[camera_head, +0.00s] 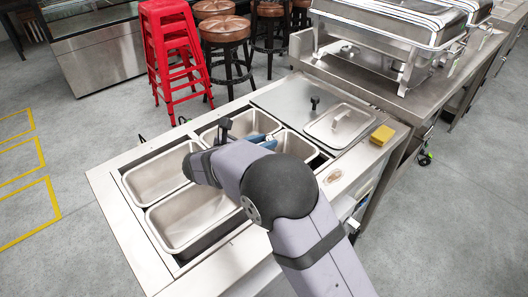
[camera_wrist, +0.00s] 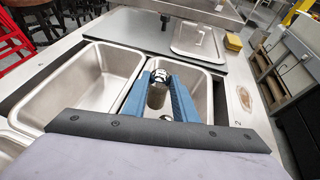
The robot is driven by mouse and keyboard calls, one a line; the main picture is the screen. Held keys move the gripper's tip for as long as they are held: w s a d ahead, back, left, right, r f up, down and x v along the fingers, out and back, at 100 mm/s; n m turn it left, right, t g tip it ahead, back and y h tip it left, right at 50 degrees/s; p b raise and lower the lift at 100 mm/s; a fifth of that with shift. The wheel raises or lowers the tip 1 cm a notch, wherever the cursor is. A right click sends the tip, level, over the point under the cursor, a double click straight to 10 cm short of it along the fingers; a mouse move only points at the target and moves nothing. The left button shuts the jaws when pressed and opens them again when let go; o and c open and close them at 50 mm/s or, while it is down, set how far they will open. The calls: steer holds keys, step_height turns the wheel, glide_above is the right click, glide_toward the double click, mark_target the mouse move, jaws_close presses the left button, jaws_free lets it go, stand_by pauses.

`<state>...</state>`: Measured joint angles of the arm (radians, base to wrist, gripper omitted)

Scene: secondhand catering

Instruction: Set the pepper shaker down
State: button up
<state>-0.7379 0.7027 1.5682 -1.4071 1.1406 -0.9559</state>
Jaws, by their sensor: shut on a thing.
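The pepper shaker (camera_wrist: 158,88), with a shiny metal top and a darker body, sits between the blue fingers of my gripper (camera_wrist: 160,78) in the wrist view. My gripper is shut on it. They are over the steel pans, near the divider between a left pan (camera_wrist: 78,84) and a right pan (camera_wrist: 196,86). In the head view only a blue part of my gripper (camera_head: 268,143) shows past my arm, above the pans. The shaker is hidden there. I cannot tell how far its base is from any surface.
The counter (camera_head: 108,190) holds several steel pans, open and looking empty. Behind them lie a grey panel with a black knob (camera_head: 314,101) and a handled steel lid (camera_head: 340,124). A yellow sponge (camera_head: 382,135) is at right. Chafing dishes (camera_head: 390,38) stand behind; red stools (camera_head: 168,50) stand beyond.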

steer(key=shift+f, duration=0.1)
step_height(320, 180, down, 4)
steer(key=shift+r, duration=0.25)
steer(key=shift+f, duration=0.4)
steer(key=shift+f, duration=0.2)
steer(key=o, duration=0.8)
